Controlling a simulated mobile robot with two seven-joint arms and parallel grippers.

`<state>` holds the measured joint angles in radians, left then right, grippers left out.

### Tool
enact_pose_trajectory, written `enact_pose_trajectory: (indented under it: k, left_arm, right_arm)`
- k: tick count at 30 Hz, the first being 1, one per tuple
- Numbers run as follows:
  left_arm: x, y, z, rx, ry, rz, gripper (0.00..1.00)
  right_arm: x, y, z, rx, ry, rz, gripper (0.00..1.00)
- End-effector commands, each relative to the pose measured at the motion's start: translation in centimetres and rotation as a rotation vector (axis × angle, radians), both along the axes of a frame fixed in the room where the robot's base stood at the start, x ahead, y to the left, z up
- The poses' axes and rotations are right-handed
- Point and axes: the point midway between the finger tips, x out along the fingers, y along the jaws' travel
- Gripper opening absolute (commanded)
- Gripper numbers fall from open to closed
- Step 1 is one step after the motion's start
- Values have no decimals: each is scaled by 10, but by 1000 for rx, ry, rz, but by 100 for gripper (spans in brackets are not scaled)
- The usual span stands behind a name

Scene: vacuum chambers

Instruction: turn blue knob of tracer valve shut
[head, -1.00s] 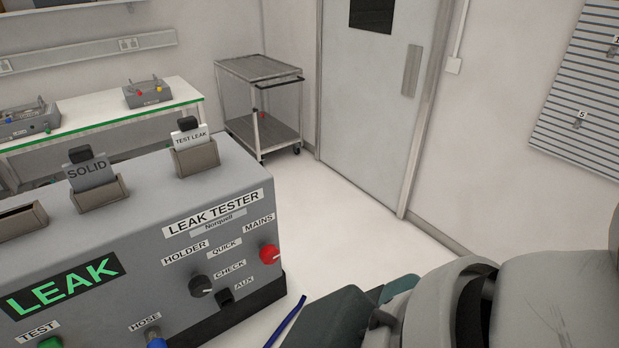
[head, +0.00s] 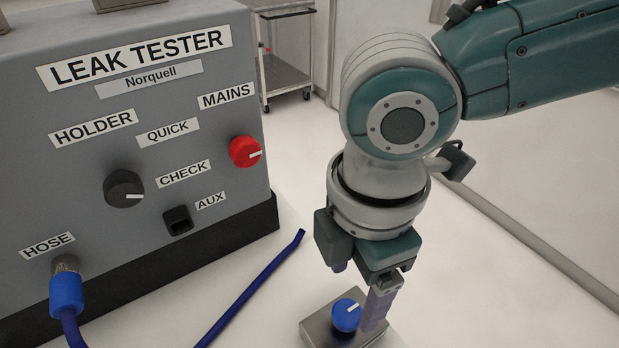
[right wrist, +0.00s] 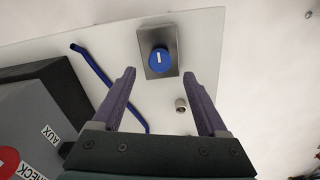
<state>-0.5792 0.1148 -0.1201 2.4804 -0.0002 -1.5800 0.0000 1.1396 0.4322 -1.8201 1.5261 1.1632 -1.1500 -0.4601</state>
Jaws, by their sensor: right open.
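The tracer valve is a grey metal block (head: 318,328) with a round blue knob (head: 346,317) on top. The knob's white mark points to the upper right in the head view. In the right wrist view the knob (right wrist: 159,64) lies ahead, between the directions of the two fingertips, with its mark nearly upright. My right gripper (head: 358,292) is open and empty, pointing down above the valve. One purple finger hides part of the block's right side in the head view. I see no contact with the knob. My left gripper is out of view.
The grey leak tester (head: 80,130) stands at left, with a red MAINS knob (head: 245,152) and black HOLDER knob (head: 123,188). A blue hose (head: 255,285) lies on the white bench. A small metal fitting (right wrist: 181,104) sits near the valve. A cart (head: 285,70) stands behind.

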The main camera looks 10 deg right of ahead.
Motion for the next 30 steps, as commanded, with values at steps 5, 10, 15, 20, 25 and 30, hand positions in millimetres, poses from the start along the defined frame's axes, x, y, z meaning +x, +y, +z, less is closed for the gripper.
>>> enact_pose_trajectory:
  k: [5, 10, 15, 20, 25, 30]
  left_arm:
    - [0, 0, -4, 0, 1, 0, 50]
    - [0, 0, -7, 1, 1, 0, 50]
    - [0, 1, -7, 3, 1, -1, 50]
    - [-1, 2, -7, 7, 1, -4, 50]
    - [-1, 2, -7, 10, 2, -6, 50]
    - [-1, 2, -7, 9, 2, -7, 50]
  right_arm:
    - [0, 0, -34, -2, 0, 1, 76]
    - [0, 0, -53, -1, 0, 1, 76]
    - [0, 1, -58, 1, -1, 1, 76]
    - [0, 1, -57, 1, -1, 1, 76]
    - [0, 1, -57, 1, -1, 1, 58]
    - [0, 1, -57, 1, -1, 1, 39]
